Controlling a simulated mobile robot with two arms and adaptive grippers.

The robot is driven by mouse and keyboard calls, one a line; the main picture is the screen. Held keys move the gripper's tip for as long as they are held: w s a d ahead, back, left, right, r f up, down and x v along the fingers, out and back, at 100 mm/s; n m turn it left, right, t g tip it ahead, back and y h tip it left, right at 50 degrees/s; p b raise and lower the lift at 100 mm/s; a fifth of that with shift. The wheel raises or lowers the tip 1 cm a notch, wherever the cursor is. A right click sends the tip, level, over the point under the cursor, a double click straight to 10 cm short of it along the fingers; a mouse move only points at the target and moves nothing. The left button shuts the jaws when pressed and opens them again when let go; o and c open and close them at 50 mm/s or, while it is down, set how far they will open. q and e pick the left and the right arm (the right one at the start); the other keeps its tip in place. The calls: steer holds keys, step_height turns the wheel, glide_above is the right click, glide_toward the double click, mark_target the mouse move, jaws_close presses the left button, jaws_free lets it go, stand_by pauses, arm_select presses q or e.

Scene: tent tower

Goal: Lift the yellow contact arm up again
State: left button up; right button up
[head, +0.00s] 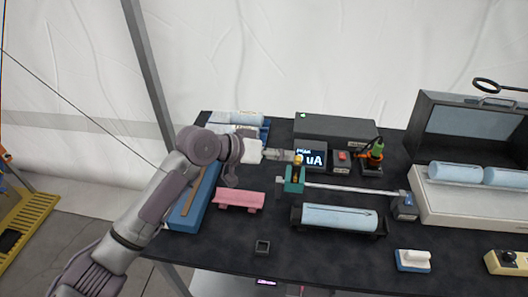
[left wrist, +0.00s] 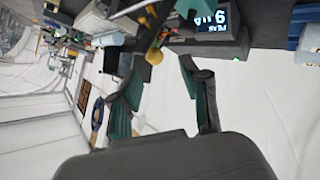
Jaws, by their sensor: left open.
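The yellow contact arm (head: 298,160) shows small above a green block (head: 293,181) at the left end of a pale rod. In the left wrist view, a yellow knob (left wrist: 155,57) lies just beyond and between my fingertips, apart from them as far as I can see. My left gripper (head: 274,155) reaches in from the left, close to the yellow part. It also shows in the left wrist view (left wrist: 162,72), open with nothing between its fingers. The contact arm's exact tilt is too small to tell. My right gripper is not in view.
A meter with a lit display (head: 312,157) stands right behind the contact arm. The pale rod (head: 350,191) runs right to a grey post (head: 403,206). A pale blue cylinder (head: 340,217) lies in a dark cradle in front. A pink stand (head: 240,200) is front-left.

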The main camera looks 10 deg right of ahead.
arm_select(q)
steer(key=v, duration=0.5)
steer(key=shift+a+r, duration=0.1)
steer(key=shift+a, duration=0.05)
